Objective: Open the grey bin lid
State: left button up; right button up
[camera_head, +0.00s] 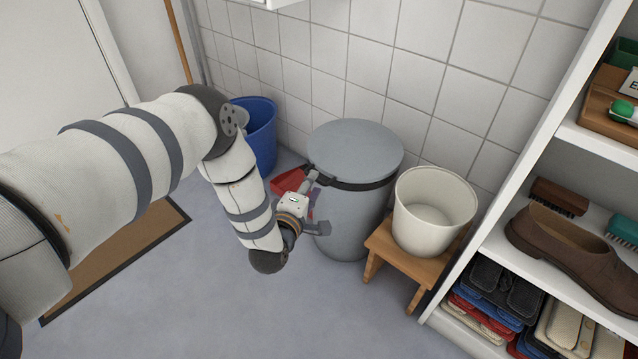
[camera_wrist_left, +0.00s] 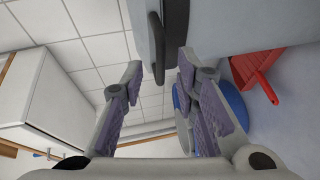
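The grey bin (camera_head: 348,222) stands upright on the floor against the tiled wall. Its round grey lid (camera_head: 355,148) lies flat and closed on top, above a dark band. My left gripper (camera_head: 320,202) is at the bin's front left side, just below the rim. In the left wrist view its two fingers (camera_wrist_left: 160,68) are apart with nothing clamped. A dark lip or handle (camera_wrist_left: 157,48) at the lid edge shows between the fingertips; I cannot tell whether a finger touches it. The bin wall (camera_wrist_left: 240,22) fills the upper right there. My right gripper is not in view.
A blue bucket (camera_head: 262,130) and a red dustpan (camera_head: 288,180) are left of the bin. A cream bucket (camera_head: 408,235) on a wooden stool (camera_head: 388,262) stands close on its right. White shelves (camera_head: 495,245) with shoes are further right. The front floor is clear.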

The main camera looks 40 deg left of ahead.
pick_arm(q)
jog(key=b+x, duration=0.1)
jog(key=x, duration=0.2)
jog(key=shift+w+f, duration=0.1)
jog(key=shift+w, duration=0.15)
grip_shut()
jog(key=shift+s, duration=0.1)
